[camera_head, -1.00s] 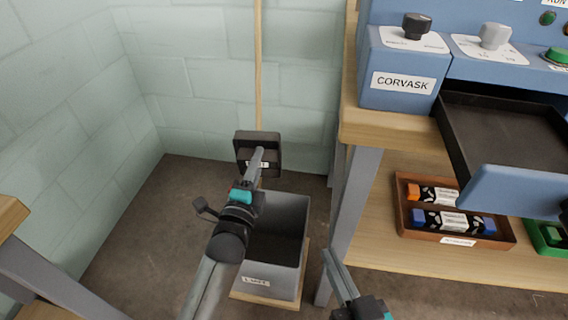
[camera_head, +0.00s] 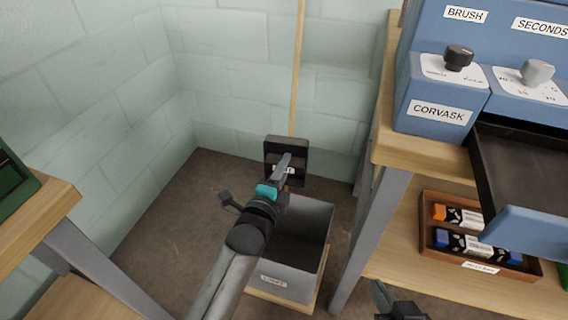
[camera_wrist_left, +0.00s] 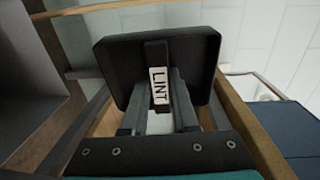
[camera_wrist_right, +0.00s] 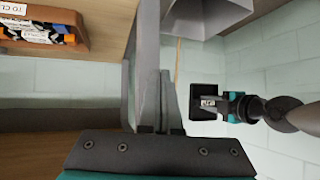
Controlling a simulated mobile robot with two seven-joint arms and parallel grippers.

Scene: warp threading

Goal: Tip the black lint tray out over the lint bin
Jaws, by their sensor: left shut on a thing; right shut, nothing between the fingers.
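The black lint tray (camera_head: 299,150) is in my left gripper (camera_head: 283,165), tilted with a broad face toward the head camera. In the left wrist view the tray (camera_wrist_left: 110,60) shows the fingers shut on its handle, which bears a white LINT label (camera_wrist_left: 158,86).
A wooden bench with grey legs (camera_head: 372,235) stands right of the bin, carrying the blue machine (camera_head: 432,105). Its lower shelf holds a brown box (camera_head: 480,268) of labelled rolls. Another bench (camera_head: 40,215) is at left. A wooden pole (camera_head: 297,70) stands against the block wall.

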